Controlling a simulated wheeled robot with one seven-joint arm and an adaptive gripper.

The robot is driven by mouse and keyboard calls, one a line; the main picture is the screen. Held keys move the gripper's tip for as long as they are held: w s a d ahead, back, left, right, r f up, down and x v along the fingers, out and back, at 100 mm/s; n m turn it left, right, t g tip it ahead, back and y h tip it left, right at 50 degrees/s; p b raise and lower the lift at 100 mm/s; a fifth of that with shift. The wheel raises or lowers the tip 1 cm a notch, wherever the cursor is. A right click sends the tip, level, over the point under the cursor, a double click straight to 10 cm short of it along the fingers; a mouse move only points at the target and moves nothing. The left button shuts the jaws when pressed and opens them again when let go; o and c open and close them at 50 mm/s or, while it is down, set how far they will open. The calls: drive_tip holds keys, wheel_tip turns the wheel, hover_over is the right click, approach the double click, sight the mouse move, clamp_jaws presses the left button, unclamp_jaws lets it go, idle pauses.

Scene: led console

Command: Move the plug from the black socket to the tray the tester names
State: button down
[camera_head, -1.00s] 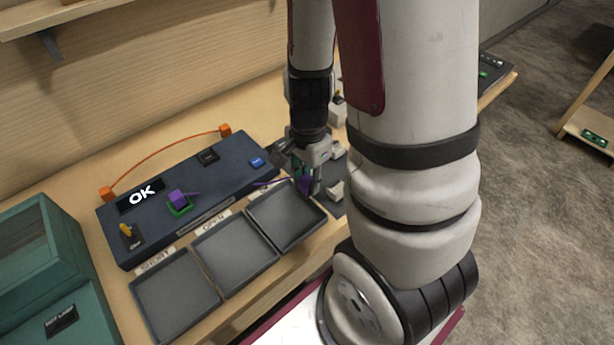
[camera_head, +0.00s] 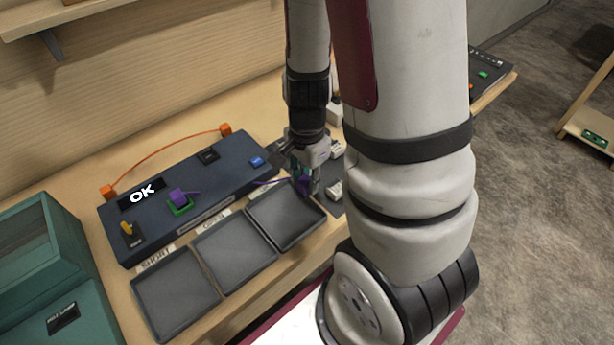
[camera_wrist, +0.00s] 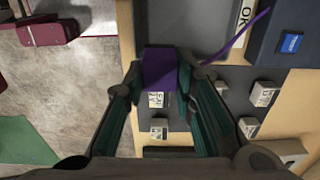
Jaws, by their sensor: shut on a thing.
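The tester (camera_head: 225,178) is a long dark blue console whose display (camera_head: 142,196) reads OK. My gripper (camera_head: 307,186) is shut on a purple plug (camera_wrist: 160,68), held between the fingertips in the wrist view. In the head view the held plug (camera_head: 303,185) shows at the far right corner of the right-hand tray (camera_head: 285,217). I cannot tell whether it touches the tray. A thin purple lead (camera_wrist: 240,35) runs up right in the wrist view. Another purple piece (camera_head: 178,196) sits in the green-rimmed socket on the tester. A black socket (camera_head: 208,156) is at the tester's back.
The tray (camera_head: 235,262) labelled OPEN and the tray (camera_head: 176,306) labelled SHORT lie to the left; all three trays look empty. Small white labelled blocks (camera_head: 335,190) stand on a dark strip beside my gripper. An orange cable (camera_head: 165,152) arches behind the tester. A teal bin (camera_head: 45,260) stands left.

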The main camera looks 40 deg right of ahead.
drive_tip(key=shift+f+b, duration=0.3)
drive_tip(key=shift+f, duration=4.55)
drive_tip(key=shift+f+p, duration=0.35)
drive_tip(key=shift+f, duration=0.45)
idle(2.4)
